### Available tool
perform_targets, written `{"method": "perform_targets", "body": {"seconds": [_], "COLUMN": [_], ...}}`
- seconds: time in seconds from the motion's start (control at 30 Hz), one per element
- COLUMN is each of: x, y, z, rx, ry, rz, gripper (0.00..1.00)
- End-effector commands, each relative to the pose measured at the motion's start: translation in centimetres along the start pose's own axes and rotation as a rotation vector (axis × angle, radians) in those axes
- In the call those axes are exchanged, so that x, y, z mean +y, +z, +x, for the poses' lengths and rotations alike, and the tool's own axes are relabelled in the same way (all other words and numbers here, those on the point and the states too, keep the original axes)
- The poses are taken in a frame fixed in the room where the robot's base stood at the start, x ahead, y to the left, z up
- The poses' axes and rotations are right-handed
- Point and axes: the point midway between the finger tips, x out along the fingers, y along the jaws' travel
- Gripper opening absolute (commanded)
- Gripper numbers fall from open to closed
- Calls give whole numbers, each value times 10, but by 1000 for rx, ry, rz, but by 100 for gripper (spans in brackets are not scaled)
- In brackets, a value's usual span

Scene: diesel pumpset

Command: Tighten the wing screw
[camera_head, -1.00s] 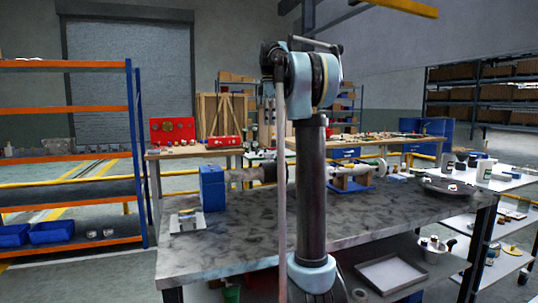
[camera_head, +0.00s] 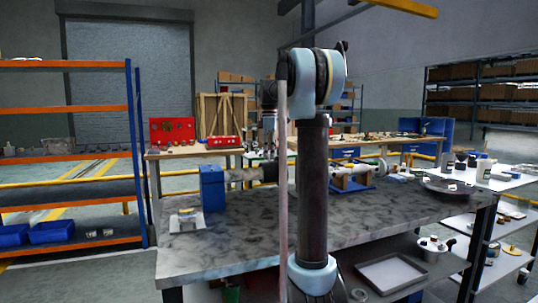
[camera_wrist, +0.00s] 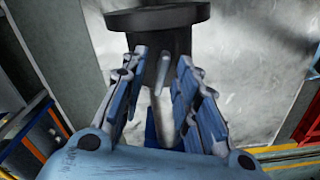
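In the wrist view, my gripper (camera_wrist: 165,90) has two blue-padded fingers, apart from each other. A slim pale grey piece (camera_wrist: 163,82) shows in the gap between them. It may be part of the wing screw, but I cannot tell, and no clear contact with the fingers shows. A dark round flanged part (camera_wrist: 155,18) lies just beyond the fingertips. In the head view, my wrist hangs down left of my arm's column, over the pumpset's dark middle part (camera_head: 268,172). The fingertips are too small to make out there. A blue block (camera_head: 212,188) stands at the pumpset's left end.
The pumpset lies along a grey workbench (camera_head: 230,245), whose front is mostly clear. A small plate with a part on it (camera_head: 187,220) lies at its left. An orange and blue shelf (camera_head: 70,155) stands at the left.

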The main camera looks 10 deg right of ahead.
Motion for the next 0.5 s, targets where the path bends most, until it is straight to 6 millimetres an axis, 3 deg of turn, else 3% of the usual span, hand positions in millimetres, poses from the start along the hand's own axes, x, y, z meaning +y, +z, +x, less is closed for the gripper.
{"method": "perform_targets", "body": {"seconds": [0.27,0.3,0.4,0.5], "x": [0,0,0,0], "y": [0,0,0,0], "z": [2,2,2,2], "rx": [0,0,0,0], "ry": [0,0,0,0], "rz": [0,0,0,1], "gripper": [28,26,3,0]}}
